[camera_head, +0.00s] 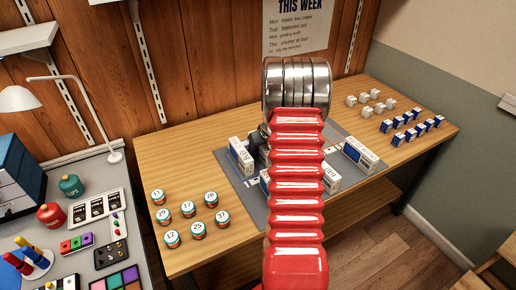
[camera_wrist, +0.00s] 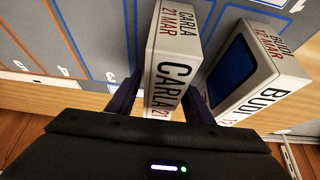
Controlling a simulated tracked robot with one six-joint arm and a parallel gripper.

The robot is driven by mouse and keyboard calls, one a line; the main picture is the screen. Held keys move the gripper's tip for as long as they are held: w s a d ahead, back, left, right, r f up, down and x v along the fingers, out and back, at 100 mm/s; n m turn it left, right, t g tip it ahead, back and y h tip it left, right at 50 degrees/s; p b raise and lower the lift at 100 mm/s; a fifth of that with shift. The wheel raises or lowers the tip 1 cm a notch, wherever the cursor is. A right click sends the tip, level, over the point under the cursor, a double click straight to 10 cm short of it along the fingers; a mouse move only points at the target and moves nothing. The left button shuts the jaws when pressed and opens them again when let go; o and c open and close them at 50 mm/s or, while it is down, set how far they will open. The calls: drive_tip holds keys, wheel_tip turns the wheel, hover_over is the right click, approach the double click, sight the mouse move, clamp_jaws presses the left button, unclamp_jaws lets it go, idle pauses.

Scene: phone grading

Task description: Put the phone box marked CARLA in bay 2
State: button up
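The white CARLA phone box (camera_wrist: 172,60), marked 21 MAR, stands between the two dark fingers of my gripper (camera_wrist: 160,103) in the wrist view. The fingers flank its sides closely; whether they press on it is unclear. I cannot tell if the box is off the mat. The grey mat (camera_wrist: 95,25) has blue and orange outlined bays with numbers along its near edge, seen upside down and too small to read surely. In the head view my red arm hides most of the gripper and part of the mat (camera_head: 252,194).
The BUDI box (camera_wrist: 262,75) stands close to the right of CARLA. Other phone boxes stand on the mat, one at its right (camera_head: 360,152). Numbered tins (camera_head: 188,209) are on the table's left, small white and blue boxes (camera_head: 405,137) on its right.

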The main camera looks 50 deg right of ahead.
drive_tip(key=v, duration=1.2)
drive_tip(key=shift+r, duration=0.1)
idle(0.9)
drive_tip(key=a+r+n+y, duration=0.1)
drive_tip(key=a+r, duration=0.5)
drive_tip(key=a, duration=0.7)
drive_tip(key=a+r+n, duration=0.1)
drive_tip(key=a+r, duration=0.6)
drive_tip(key=a, duration=0.6)
drive_tip(key=s+a+r+n, duration=0.1)
drive_tip(key=s+a+r, duration=0.2)
drive_tip(key=s+a, duration=1.4)
drive_tip(key=shift+s+a+n+y, duration=0.3)
drive_tip(key=shift+s+a+y, duration=0.1)
drive_tip(key=shift+s, duration=0.1)
